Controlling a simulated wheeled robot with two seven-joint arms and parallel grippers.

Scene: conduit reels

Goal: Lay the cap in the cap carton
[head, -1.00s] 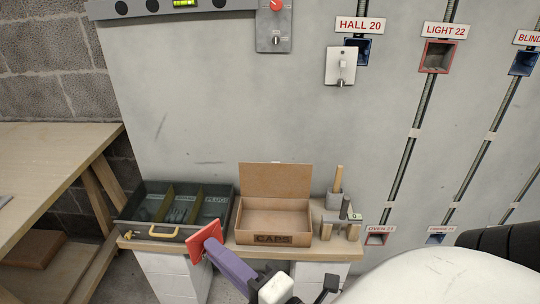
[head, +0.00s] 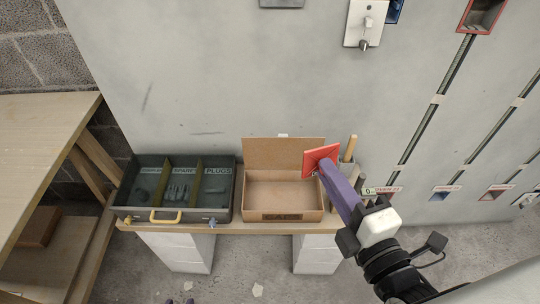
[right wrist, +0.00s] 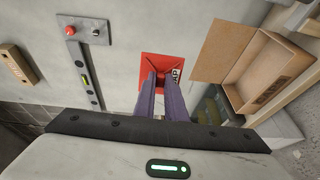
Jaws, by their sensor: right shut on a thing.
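The cap is a red square plate with lettering, held tilted in the fingers of my right gripper (head: 325,174). In the head view the cap (head: 317,157) overlaps the right end of the carton's raised lid; its height above the carton is hard to tell. In the right wrist view the cap (right wrist: 168,68) is between the purple fingertips, with the carton to its right. The cap carton (head: 312,215) is brown cardboard, lid open, and its visible inside looks empty.
A dark divided tray (head: 126,213) with a yellow handle stands left of the carton on a wooden shelf (head: 240,228). A wooden-handled tool (head: 350,148) stands in a holder right of the carton. A grey wall rises behind. A wooden bench (head: 45,140) is at far left.

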